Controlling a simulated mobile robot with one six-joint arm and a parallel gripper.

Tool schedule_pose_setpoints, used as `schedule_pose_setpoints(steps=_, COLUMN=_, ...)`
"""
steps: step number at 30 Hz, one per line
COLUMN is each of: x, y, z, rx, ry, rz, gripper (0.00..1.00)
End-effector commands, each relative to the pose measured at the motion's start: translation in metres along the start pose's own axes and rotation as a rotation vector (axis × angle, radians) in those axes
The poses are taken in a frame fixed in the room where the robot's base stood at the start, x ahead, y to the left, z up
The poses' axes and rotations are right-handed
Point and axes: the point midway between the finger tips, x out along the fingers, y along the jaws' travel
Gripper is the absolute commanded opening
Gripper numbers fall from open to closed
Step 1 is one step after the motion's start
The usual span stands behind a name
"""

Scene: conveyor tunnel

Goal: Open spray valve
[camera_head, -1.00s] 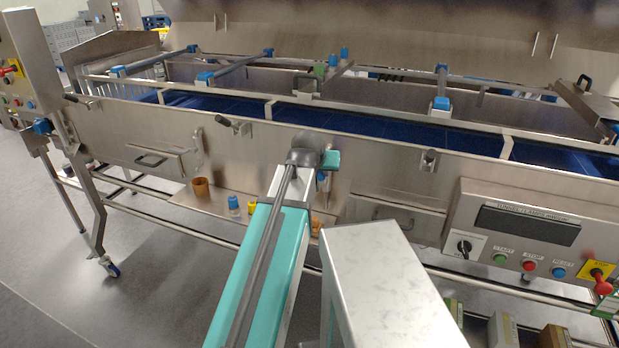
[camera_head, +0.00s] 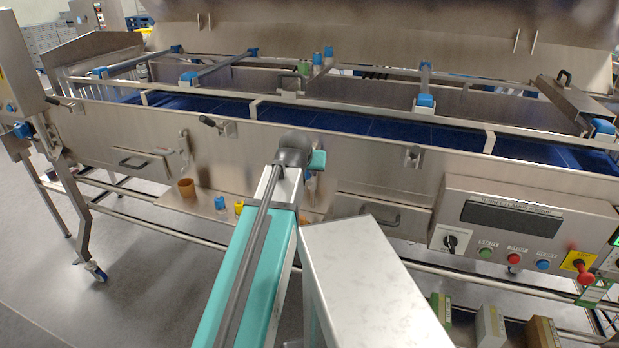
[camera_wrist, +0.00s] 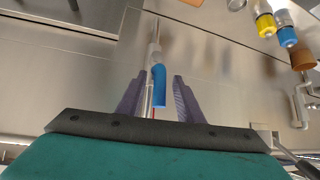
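In the wrist view, a small metal valve with a blue lever (camera_wrist: 159,82) is on the steel panel. My gripper (camera_wrist: 158,95) has its two dark purple fingers apart, one on each side of the blue lever. A gap shows between the lever and each finger, so it is not gripped. How far the fingertips are from the panel in depth is unclear. In the head view, my arm reaches to the conveyor's front wall and hides the valve and the fingers.
The conveyor's steel front wall (camera_head: 345,165) stands close ahead. An orange-brown cup (camera_head: 186,188) and small blue-capped (camera_head: 219,203) and yellow (camera_head: 239,207) containers stand on a low shelf left of my arm. A control panel (camera_head: 520,225) with a red emergency stop (camera_head: 585,274) juts out right.

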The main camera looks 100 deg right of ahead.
Motion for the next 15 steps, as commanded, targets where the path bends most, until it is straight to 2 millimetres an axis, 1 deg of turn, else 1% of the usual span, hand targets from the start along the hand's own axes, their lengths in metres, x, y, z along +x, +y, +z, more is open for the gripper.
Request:
schedule_pose_setpoints(steps=8, x=-0.003, y=0.002, z=-0.001, rx=0.000, ry=0.003, rz=0.003, gripper=0.33)
schedule_pose_setpoints(steps=15, x=-0.017, y=0.002, z=-0.001, rx=0.000, ry=0.005, rz=0.004, gripper=0.33)
